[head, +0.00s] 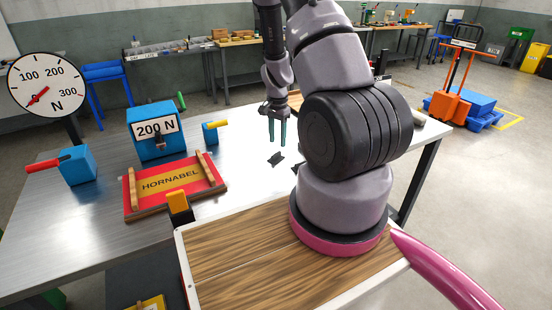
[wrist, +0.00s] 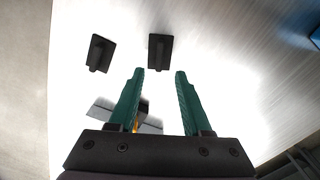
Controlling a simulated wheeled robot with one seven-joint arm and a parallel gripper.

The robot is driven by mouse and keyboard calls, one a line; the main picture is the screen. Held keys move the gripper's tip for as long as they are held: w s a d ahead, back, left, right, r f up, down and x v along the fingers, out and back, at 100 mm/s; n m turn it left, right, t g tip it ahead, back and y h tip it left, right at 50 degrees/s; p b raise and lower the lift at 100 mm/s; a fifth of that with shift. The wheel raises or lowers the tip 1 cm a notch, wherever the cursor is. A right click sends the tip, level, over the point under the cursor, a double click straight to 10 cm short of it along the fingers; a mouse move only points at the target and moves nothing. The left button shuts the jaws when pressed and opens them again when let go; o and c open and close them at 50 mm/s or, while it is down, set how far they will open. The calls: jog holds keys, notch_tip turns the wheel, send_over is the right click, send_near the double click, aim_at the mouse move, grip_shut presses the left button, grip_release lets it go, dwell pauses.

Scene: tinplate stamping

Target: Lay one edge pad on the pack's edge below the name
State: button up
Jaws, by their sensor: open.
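The red pack (head: 134,206) with the name HORNABEL on a yellow panel (head: 170,181) lies on the left part of the table. Wooden bars rest along its left and right sides. Dark edge pads lie loose on the table; one (head: 275,158) shows below my gripper (head: 277,138) in the head view. In the wrist view two black pads show, one at left (wrist: 99,53) and one (wrist: 160,51) ahead of the gap between my fingertips (wrist: 158,73). My gripper is open and empty, above the table, well right of the pack.
A blue box marked 200 N (head: 155,145) stands behind the pack, with a force dial (head: 46,86) at far left. A smaller blue block with a red handle (head: 77,166) stands left of the pack. A blurred grey-and-dark thing (wrist: 104,106) shows behind my left finger.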

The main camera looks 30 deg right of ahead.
aim_at(276, 154)
jog(key=f, duration=0.5)
jog(key=shift+s+a+f, duration=0.15)
jog(key=shift+s+a, duration=0.05)
jog(key=shift+a, duration=0.2)
grip_shut()
